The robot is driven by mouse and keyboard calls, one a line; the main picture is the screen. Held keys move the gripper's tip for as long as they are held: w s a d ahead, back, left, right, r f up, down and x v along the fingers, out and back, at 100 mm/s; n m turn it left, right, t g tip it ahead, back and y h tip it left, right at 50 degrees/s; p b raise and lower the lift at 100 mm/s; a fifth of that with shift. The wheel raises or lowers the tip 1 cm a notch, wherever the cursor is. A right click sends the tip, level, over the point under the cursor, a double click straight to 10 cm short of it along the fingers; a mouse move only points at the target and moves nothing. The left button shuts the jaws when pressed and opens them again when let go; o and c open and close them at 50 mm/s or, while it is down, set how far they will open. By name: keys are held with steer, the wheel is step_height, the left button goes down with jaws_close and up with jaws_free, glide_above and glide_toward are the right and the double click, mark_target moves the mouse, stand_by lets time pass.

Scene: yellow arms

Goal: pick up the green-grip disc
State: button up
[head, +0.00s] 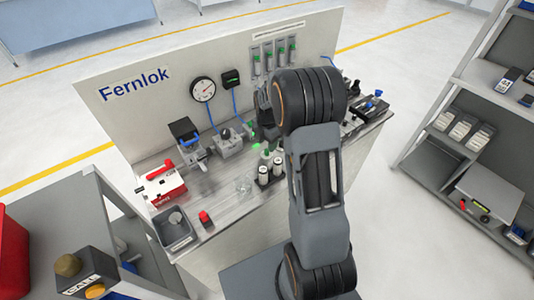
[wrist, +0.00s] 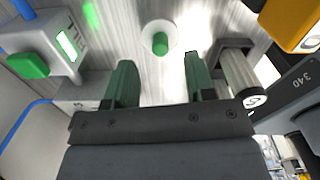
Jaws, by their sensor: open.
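The green-grip disc (wrist: 148,32) is a pale round disc with a short green cylindrical grip in its middle, at the top centre of the wrist view. It lies on a brushed metal surface. My gripper (wrist: 158,64) is open, with its two green-faced fingers spread left and right. The grip shows between and beyond the fingertips, and nothing is held. The wrist view does not make clear how far the tips are from it. In the head view my arm hides most of the gripper, and I cannot pick out the disc there with certainty.
In the wrist view, a grey device with a green button (wrist: 28,65) stands close left. A grey block with a metal cylinder (wrist: 238,75) is close right, and a yellow device (wrist: 294,22) is farther right. The bench (head: 226,208) also holds a red-and-white box (head: 165,188) and a grey bin (head: 175,236).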

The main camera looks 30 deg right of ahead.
mark_target(267, 153)
steer(key=shift+f+p, duration=0.35)
steer(key=shift+f, duration=1.7)
steer(key=shift+c, duration=0.5)
jaws_close()
